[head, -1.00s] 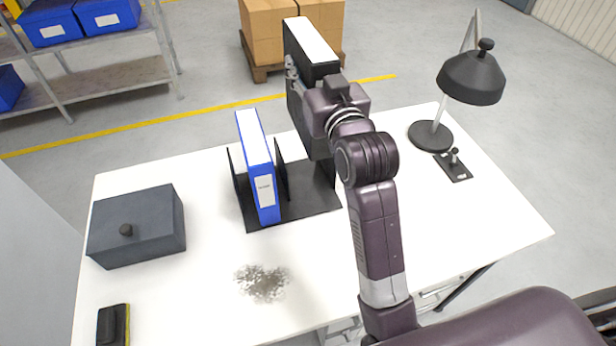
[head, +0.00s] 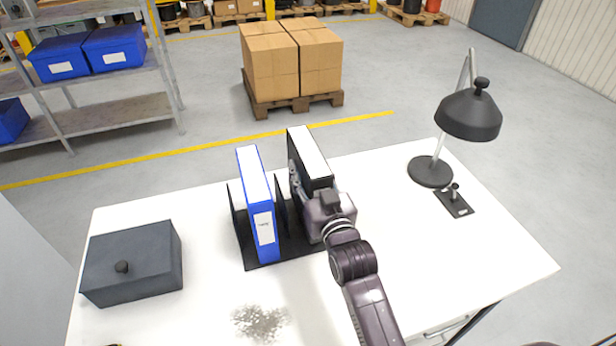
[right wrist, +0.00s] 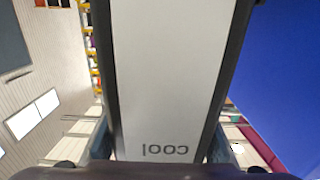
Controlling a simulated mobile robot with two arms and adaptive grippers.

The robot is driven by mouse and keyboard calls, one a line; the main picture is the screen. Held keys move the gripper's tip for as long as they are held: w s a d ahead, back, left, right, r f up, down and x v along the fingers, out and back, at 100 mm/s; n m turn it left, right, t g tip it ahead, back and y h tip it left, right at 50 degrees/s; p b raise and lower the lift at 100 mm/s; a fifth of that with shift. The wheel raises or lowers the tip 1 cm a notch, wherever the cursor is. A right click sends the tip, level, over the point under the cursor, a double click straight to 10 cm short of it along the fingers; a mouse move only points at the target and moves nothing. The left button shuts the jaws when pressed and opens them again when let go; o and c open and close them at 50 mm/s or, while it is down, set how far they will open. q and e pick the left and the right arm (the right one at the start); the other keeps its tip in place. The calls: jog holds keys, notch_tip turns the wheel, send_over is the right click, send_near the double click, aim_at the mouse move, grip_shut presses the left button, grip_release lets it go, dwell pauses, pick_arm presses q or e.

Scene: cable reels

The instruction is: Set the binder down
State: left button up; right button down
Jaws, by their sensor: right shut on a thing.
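A black binder (head: 312,155) with a white top stands upright in the head view, just right of the blue binder. My right gripper (head: 314,196) is shut on it from the near side. The right wrist view shows its pale spine label (right wrist: 178,70), with upside-down lettering, between the fingers. The blue binder (head: 264,228) stands in a dark rack (head: 285,249) on the white table (head: 205,235). The black binder is at the rack's right part; my gripper hides its lower edge, so I cannot tell whether it touches the base.
A dark lidded box (head: 150,270) is at the table's left, with a grey speckled patch (head: 258,322) near the front. A black lamp (head: 468,115) and a small dark plate (head: 453,202) are at the right.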

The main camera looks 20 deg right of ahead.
jog(key=shift+f, duration=1.15)
jog(key=shift+f, duration=0.15)
jog(key=c, duration=1.3)
grip_release()
jog(key=shift+f, duration=0.1)
jog(key=shift+o, duration=0.2)
jog(key=s+b, duration=0.1)
jog(key=s, duration=1.1)
jog(key=shift+d, duration=0.2)
